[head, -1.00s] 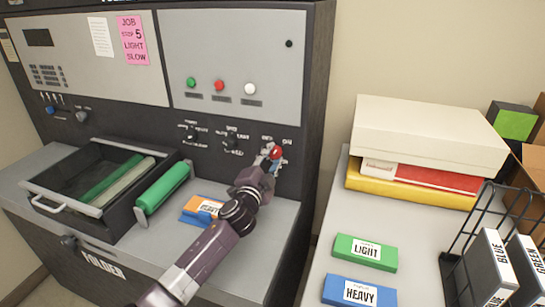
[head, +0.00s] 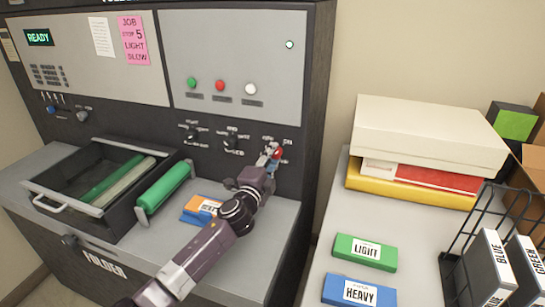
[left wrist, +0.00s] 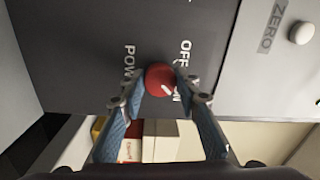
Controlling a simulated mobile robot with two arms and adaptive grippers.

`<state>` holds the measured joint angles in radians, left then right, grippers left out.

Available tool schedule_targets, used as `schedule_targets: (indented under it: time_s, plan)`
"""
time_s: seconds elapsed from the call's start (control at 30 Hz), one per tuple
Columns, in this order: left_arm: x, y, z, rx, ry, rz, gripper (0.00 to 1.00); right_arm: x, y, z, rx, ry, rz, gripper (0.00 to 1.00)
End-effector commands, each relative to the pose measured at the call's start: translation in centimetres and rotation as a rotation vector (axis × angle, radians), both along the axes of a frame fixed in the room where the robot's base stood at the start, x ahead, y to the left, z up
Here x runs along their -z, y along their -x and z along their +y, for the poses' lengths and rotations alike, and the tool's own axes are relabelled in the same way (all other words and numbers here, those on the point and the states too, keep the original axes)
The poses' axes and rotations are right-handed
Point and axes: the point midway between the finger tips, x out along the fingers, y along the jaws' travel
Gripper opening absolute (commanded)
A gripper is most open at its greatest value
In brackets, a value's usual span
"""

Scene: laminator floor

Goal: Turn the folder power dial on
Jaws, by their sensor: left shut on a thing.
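The red power dial (head: 276,153) sits at the right end of the folder's dark control panel. The display (head: 38,38) reads READY in green, and the small indicator lamp (head: 289,44) is lit white. My right gripper does not show.
Two other dark dials (head: 230,141) sit left of the power dial. Green, red and white buttons (head: 220,86) are above. A black tray (head: 70,208) and green roller (head: 163,188) stand on the folder's shelf. LIGHT (head: 365,252) and HEAVY (head: 360,291) blocks lie on the right table.

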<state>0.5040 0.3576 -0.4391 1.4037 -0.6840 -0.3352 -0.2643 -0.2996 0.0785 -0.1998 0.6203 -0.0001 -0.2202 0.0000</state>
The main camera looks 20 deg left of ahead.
Motion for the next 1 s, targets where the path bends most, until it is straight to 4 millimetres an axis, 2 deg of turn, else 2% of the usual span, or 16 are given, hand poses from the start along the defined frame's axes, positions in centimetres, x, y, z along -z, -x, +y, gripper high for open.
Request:
schedule_targets:
  time_s: [0.17,0.2,0.33,0.73,0.87,1.0]
  plan:
    - [0.2,0.0,-0.1,0.001,-0.003,0.002,0.05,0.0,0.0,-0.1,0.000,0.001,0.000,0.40]
    - [0.2,0.0,-0.1,0.001,-0.003,0.002,0.32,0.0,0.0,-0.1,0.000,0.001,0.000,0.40]
    - [0.2,0.0,-0.1,0.001,-0.002,0.002,0.46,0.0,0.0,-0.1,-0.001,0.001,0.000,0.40]
    - [0.2,0.6,0.0,-0.001,0.000,0.002,0.47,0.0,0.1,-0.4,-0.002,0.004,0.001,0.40]
    - [0.3,2.1,0.1,0.001,-0.001,0.002,0.47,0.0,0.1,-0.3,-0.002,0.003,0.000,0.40]
    - [0.4,4.8,0.1,0.002,-0.002,0.003,0.47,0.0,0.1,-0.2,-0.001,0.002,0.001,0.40]
